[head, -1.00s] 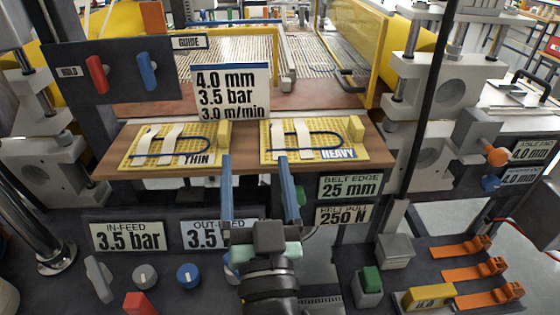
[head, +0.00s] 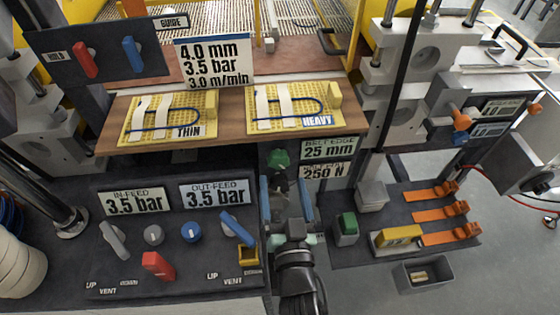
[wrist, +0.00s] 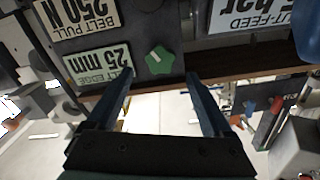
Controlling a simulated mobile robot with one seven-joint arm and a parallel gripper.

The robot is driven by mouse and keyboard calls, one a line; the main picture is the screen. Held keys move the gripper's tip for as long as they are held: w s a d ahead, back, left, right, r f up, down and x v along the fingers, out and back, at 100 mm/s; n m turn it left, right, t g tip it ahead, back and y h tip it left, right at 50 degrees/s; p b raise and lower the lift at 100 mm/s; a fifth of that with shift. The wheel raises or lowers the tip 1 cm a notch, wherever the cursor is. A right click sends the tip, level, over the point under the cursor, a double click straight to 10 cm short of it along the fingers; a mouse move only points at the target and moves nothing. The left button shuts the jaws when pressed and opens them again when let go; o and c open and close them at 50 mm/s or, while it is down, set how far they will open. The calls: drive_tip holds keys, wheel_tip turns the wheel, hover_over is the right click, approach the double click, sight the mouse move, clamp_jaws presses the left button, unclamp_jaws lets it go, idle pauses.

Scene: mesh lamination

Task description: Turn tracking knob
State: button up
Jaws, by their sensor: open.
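The green star-shaped knob (head: 278,158), which I take for the tracking knob, is on the dark panel left of the "BELT EDGE 25 mm" display (head: 327,148). In the wrist view the green knob (wrist: 159,60) shows ahead of and roughly midway between the fingertips, with a pale mark on its face. My gripper (head: 285,187) is open and empty, below and in front of the knob, its blue fingers apart and not visibly touching it. The open fingers also show in the wrist view (wrist: 159,80).
A wooden shelf (head: 230,129) with two yellow boards is above the knob. The "BELT PULL 250 N" display (head: 325,171) is to its right. A control panel (head: 90,235) with levers and dials lies left of my gripper. A green button box (head: 346,230) and orange levers (head: 435,212) are at right.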

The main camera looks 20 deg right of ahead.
sight(278, 163)
drive_tip(key=shift+p+x, duration=0.8)
drive_tip(key=shift+x, duration=2.1)
clamp_jaws()
drive_tip(key=shift+n, duration=0.4)
drive_tip(key=n+b, duration=0.1)
drive_tip(key=n, duration=0.3)
drive_tip(key=shift+n, duration=0.4)
drive_tip(key=n, duration=0.6)
drive_tip(key=shift+a, duration=0.15)
